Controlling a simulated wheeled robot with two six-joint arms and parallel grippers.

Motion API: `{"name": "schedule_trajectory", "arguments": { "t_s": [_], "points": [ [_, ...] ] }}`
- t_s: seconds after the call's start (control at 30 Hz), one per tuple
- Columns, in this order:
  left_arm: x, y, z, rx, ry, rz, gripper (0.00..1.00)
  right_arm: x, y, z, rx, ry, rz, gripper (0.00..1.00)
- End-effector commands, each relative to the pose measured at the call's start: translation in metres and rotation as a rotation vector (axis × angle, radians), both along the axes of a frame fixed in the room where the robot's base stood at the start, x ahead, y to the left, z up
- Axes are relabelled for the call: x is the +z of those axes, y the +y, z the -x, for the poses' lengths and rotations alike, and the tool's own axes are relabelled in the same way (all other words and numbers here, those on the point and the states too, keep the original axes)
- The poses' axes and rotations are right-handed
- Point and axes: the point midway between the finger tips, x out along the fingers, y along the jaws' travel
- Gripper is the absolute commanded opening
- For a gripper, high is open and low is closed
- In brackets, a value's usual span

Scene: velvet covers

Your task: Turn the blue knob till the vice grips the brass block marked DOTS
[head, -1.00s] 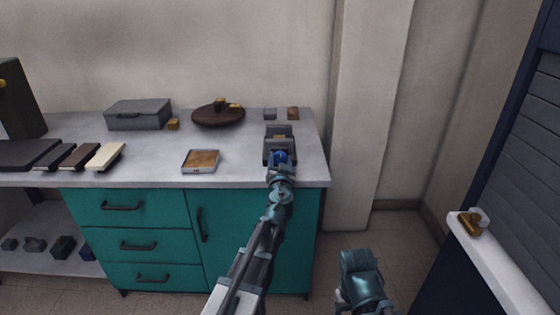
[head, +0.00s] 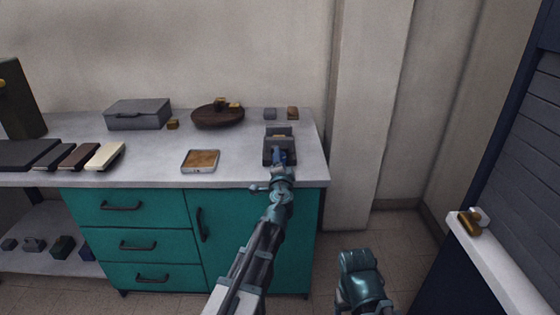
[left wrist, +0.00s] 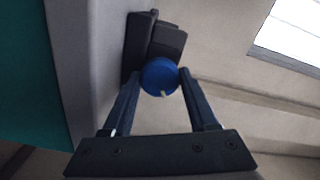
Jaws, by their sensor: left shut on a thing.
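The dark grey vice (head: 270,147) stands near the right front of the grey worktop. Its blue knob (left wrist: 160,77) faces the front and has a pale mark at its lower rim in the left wrist view. My left gripper (head: 279,161) is shut on the knob, one finger on each side. The vice's jaws show as dark blocks behind the knob in the wrist view. I cannot make out a DOTS mark, nor whether the jaws touch a block.
A tray with a brown inlay (head: 201,160) lies left of the vice. Behind are a dark round board (head: 217,117) with small brass pieces, and a grey case (head: 138,114). A white ledge (head: 500,268) with a brass piece is at right.

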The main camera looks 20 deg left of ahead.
Motion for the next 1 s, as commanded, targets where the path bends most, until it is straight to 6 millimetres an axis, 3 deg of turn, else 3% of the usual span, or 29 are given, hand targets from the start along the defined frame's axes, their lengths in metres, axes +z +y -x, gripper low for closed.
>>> {"name": "schedule_trajectory", "arguments": {
  "t_s": [0.4, 1.0],
  "points": [
    [-0.0009, -0.0007, 0.0007, -0.001, 0.068, -0.238, 0.04, -0.0008, 0.0000, 0.0001, 0.000, 0.000, 0.000, 0.72],
    [-0.0010, -0.0010, 0.0009, -0.001, 0.088, -0.304, 0.04, -0.0009, 0.0000, 0.0000, 0.000, 0.000, 0.000, 0.72]
  ]
}}
